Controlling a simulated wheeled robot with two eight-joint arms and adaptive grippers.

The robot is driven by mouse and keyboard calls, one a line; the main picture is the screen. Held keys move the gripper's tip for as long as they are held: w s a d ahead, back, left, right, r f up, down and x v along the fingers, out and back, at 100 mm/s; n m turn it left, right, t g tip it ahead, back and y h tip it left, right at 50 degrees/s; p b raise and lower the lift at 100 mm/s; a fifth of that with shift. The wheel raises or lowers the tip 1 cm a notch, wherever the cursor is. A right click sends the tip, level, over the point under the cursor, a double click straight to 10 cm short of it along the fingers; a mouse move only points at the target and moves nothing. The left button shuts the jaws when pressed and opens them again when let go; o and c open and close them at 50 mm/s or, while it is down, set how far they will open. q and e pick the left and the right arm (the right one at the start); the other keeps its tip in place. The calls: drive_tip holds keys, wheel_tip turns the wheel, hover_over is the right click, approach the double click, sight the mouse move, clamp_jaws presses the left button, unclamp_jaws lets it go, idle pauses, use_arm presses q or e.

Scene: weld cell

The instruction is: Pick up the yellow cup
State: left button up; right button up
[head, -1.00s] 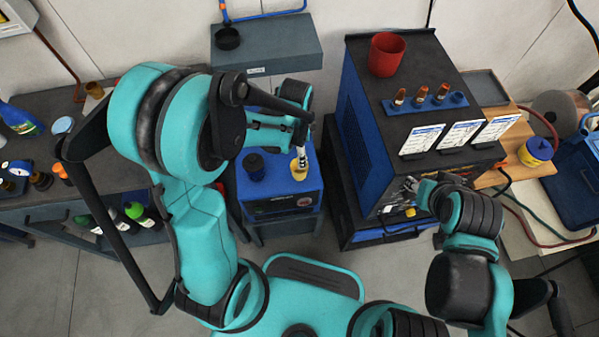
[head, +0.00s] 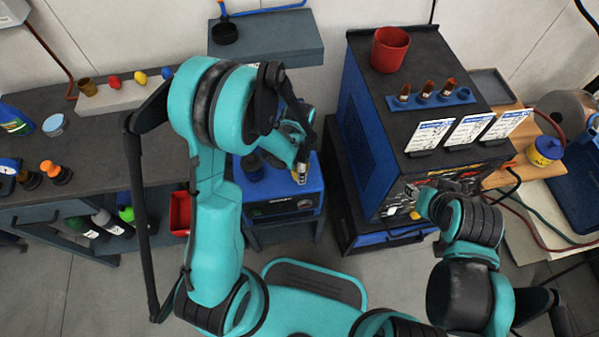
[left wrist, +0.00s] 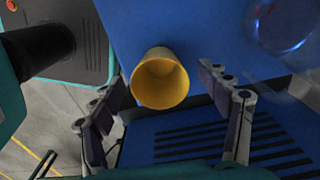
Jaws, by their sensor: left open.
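The yellow cup (left wrist: 160,78) stands on top of the blue box (left wrist: 215,30). In the left wrist view I look into its open mouth. My left gripper (left wrist: 163,82) is open, with one finger on each side of the cup and a visible gap on both sides. In the head view the left gripper (head: 300,165) is over the blue box (head: 285,207) and hides most of the cup. My right gripper (head: 424,198) is in front of the welding machine; its fingers are too small to read.
The tall blue welding machine (head: 362,140) rises to the right and carries a red cup (head: 389,50). A grey shelf (head: 285,38) is behind.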

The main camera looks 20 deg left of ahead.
use_arm(q)
drive_tip(key=shift+r, duration=0.1)
drive_tip(key=shift+c, duration=0.2)
drive_tip(key=c, duration=1.2)
drive_tip(key=shift+r+p, duration=0.3)
drive_tip(key=shift+r, duration=0.2)
drive_tip(key=s+d+r+p, duration=0.3)
drive_tip(key=d+r+p, duration=0.3)
drive_tip(key=d+r, duration=0.45)
drive_tip(key=w+a+n, duration=0.1)
drive_tip(key=a+n, duration=0.3)
drive_tip(key=w+a+r+n, duration=0.1)
drive_tip(key=a+n, duration=0.4)
drive_tip(key=w+a+n, duration=0.1)
drive_tip(key=a+n, duration=0.3)
drive_tip(key=a, duration=0.1)
drive_tip(key=shift+w+r, duration=0.3)
drive_tip(key=shift+r, duration=0.05)
